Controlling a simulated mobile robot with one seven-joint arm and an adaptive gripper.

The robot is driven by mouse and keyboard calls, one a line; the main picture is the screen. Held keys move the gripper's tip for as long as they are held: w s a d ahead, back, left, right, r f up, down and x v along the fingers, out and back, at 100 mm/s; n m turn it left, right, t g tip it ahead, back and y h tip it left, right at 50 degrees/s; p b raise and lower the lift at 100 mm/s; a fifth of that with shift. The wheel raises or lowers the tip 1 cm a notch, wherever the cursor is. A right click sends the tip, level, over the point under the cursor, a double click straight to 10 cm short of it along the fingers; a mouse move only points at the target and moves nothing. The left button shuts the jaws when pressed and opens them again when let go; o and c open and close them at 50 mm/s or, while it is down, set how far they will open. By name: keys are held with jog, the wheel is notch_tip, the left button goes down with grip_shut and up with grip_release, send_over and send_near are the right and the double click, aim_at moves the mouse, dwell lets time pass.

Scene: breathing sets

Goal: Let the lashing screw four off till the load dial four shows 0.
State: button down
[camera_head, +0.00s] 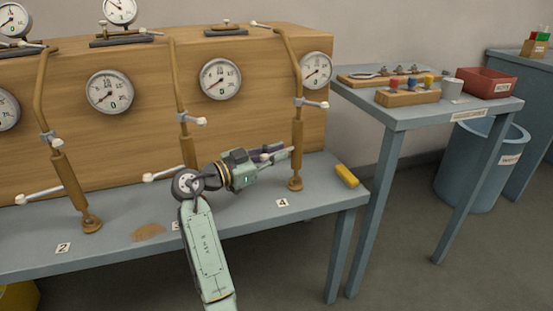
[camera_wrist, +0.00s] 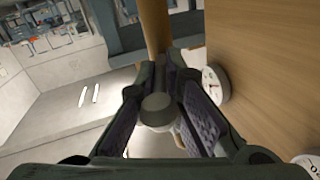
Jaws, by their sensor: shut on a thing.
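Lashing screw four (camera_head: 297,150) is a brass-coloured upright post at the right end of the bench, behind label 4 (camera_head: 282,202). It also shows in the wrist view (camera_wrist: 155,30). My gripper (camera_head: 272,152) is at its left side, shut on the end of the screw's lower bar. In the wrist view my gripper (camera_wrist: 160,108) has the bar's round knob (camera_wrist: 158,110) between its pads. Load dial four (camera_head: 316,70) is the white gauge at the upper right of the wooden crate; its needle is too small to read surely. A dial shows in the wrist view (camera_wrist: 215,85).
The wooden crate (camera_head: 140,150) stands close behind the screws. Other screws with bars stand to the left, including one by label 2 (camera_head: 63,247). A yellow block (camera_head: 347,175) lies right of screw four. A side table (camera_head: 410,118) stands further right.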

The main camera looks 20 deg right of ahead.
jog(key=shift+s+d+f, duration=0.1)
jog(key=shift+d+f, duration=0.05)
jog(key=shift+f, duration=0.1)
jog(key=c, duration=1.7)
grip_release()
jog(key=shift+r, duration=0.1)
jog(key=shift+o, duration=0.2)
jog(key=v, duration=1.2)
jog(key=shift+r, duration=0.15)
